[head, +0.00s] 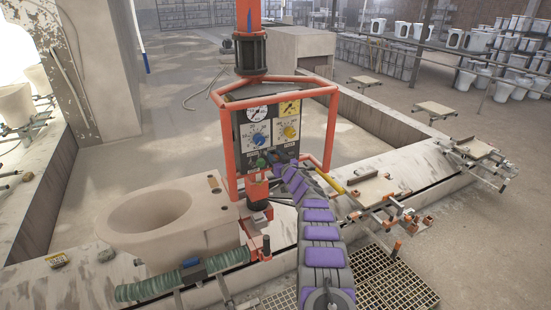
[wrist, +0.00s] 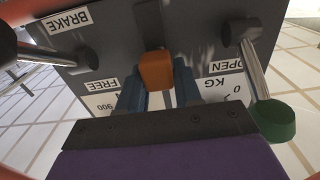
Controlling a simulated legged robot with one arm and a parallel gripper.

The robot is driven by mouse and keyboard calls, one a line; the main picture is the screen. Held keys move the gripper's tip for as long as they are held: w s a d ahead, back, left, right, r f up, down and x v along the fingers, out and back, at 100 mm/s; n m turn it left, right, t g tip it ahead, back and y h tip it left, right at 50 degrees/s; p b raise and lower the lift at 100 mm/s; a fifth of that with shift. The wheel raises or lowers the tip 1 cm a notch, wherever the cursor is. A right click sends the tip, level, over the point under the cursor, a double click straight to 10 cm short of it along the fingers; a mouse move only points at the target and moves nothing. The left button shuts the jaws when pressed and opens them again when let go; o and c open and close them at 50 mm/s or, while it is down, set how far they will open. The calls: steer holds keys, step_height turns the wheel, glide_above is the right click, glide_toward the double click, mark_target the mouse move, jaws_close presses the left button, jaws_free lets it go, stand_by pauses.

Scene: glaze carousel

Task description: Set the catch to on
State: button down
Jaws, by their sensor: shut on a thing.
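A grey control panel (head: 268,128) stands in a red tube frame in the head view. In the wrist view the panel (wrist: 160,60) is close and its labels are upside down. An orange knob (wrist: 156,72) on a slotted mount sits between the blue fingers of my gripper (wrist: 158,88), which is shut on it. In the head view my gripper (head: 276,163) is at the panel's lower edge, and my arm hides part of it. No on label for the catch is legible; the knob's own label is hidden.
A lever with a green knob (wrist: 275,120) is right of my gripper in the wrist view, near OPEN. A dark-handled lever (wrist: 50,54) is on the left, near BRAKE and FREE. A beige toilet bowl (head: 165,222) stands left of the panel in the head view.

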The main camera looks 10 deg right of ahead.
steer(key=shift+f, duration=0.1)
steer(key=shift+f+b, duration=0.45)
steer(key=shift+f, duration=1.8)
steer(key=c, duration=0.8)
jaws_free()
steer(key=shift+c, duration=0.2)
steer(key=shift+r, duration=0.1)
steer(key=shift+s+d, duration=0.1)
steer(key=shift+s, duration=0.05)
steer(key=b+v, duration=0.1)
steer(key=v, duration=1.6)
